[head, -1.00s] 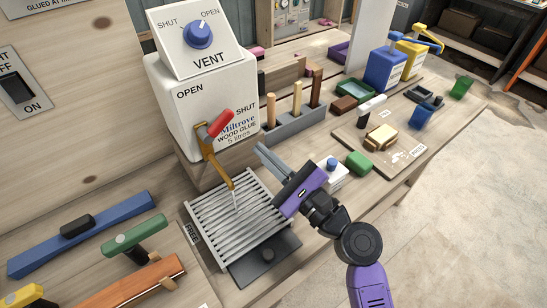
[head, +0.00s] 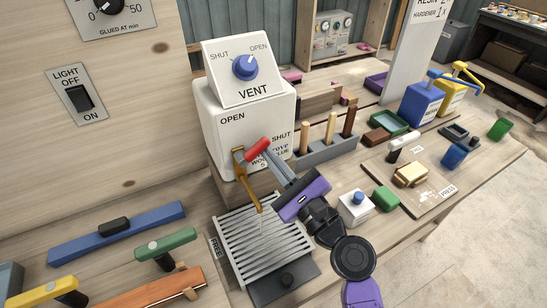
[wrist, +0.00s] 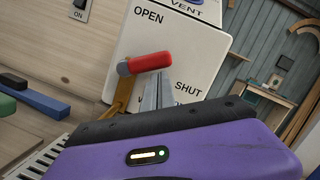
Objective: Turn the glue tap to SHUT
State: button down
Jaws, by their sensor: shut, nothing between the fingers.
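The glue tap (head: 239,165) is brass with a red-ended lever handle (head: 258,149), on the front of the white wood glue container (head: 213,140). OPEN is printed at the container's upper left and SHUT at its right. The handle slants up to the right, its red end close to SHUT in the head view. A thin pale strand hangs below the spout. My gripper (head: 273,156) is shut and empty, its tips at the handle's lower right side. In the wrist view the tips (wrist: 158,79) sit just below the red handle (wrist: 150,62); I cannot tell whether they touch.
A slatted drip grate (head: 250,250) lies under the spout. The VENT dial box (head: 240,85) sits on top of the container. A tool rack (head: 328,150) stands to the right, with a white box with a blue knob (head: 356,206) near my wrist. Clamps lie at the left.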

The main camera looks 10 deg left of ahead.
aim_at(252, 150)
jog(key=shift+r+n, duration=0.35)
jog(key=shift+n, duration=0.35)
jog(key=shift+r+n+g, duration=0.25)
jog(key=shift+n+g, duration=0.15)
jog(key=shift+n, duration=0.1)
jog(key=n, duration=0.1)
jog(key=r+n+p, duration=0.1)
jog(key=n+g, duration=0.1)
jog(key=shift+s+a+r+n, duration=0.2)
jog(key=shift+r+n, duration=0.1)
jog(key=shift+n, duration=0.1)
jog(key=n, duration=0.1)
jog(key=r+n+p, duration=0.1)
jog(key=n, duration=0.1)
jog(key=a+n+g+p, duration=0.1)
jog(key=shift+s+r, duration=0.3)
jog(key=shift+r, duration=0.05)
jog(key=shift+s+a+r+n+p, duration=0.1)
jog(key=shift+s+a+n+p, duration=0.1)
jog(key=shift+n, duration=0.4)
jog(key=shift+s+a+r+n+p, duration=0.1)
jog(key=shift+a+n, duration=0.05)
jog(key=shift+n, duration=0.45)
